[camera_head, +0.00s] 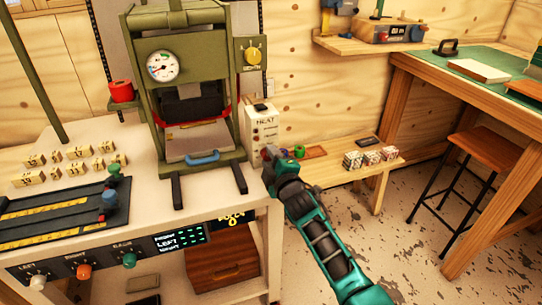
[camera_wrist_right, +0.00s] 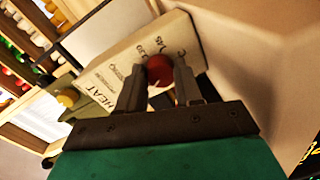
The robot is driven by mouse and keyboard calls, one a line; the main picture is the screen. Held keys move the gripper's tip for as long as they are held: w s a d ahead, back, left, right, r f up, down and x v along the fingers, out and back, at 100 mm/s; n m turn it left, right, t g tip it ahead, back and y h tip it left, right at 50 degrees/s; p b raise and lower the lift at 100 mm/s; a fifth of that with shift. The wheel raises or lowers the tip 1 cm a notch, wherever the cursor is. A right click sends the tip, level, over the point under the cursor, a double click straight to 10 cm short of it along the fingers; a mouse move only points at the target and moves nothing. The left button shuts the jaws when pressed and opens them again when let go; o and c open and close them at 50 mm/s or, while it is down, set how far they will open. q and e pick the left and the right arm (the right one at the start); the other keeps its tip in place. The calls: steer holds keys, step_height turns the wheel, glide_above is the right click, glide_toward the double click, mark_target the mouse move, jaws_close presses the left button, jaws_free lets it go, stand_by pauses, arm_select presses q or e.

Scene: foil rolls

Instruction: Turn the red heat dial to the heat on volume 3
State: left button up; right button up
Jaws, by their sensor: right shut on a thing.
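The heat box (camera_head: 262,128) is a cream unit labelled HEAT, standing at the right end of the white workbench beside the green press. It also shows in the right wrist view (camera_wrist_right: 125,57), tilted in the picture. The red heat dial (camera_wrist_right: 159,69) is on its labelled face. My right gripper (camera_wrist_right: 160,78) has its two dark fingers on either side of the dial and is shut on it. In the head view the right gripper (camera_head: 270,158) reaches the lower front of the box and hides the dial. The dial's exact setting cannot be read. My left gripper is not in view.
The green press (camera_head: 190,90) with a gauge stands left of the box. Yellow blocks (camera_head: 75,153) and a slider panel (camera_head: 60,210) lie on the bench's left. A low wooden bench (camera_head: 335,172) with patterned cubes is to the right. A stool (camera_head: 490,150) stands further right.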

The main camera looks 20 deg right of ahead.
steer(key=m+p, duration=0.1)
steer(key=m, duration=0.2)
steer(key=shift+m+y, duration=0.3)
steer(key=m, duration=0.3)
steer(key=shift+f+p, duration=0.1)
steer(key=shift+p, duration=0.3)
steer(key=m, duration=0.6)
steer(key=shift+f+y, duration=0.15)
steer(key=shift+y, duration=0.15)
steer(key=m, duration=0.5)
steer(key=shift+t, duration=0.4)
steer(key=shift+m+b, duration=0.4)
steer(key=shift+m, duration=0.2)
steer(key=o, duration=1)
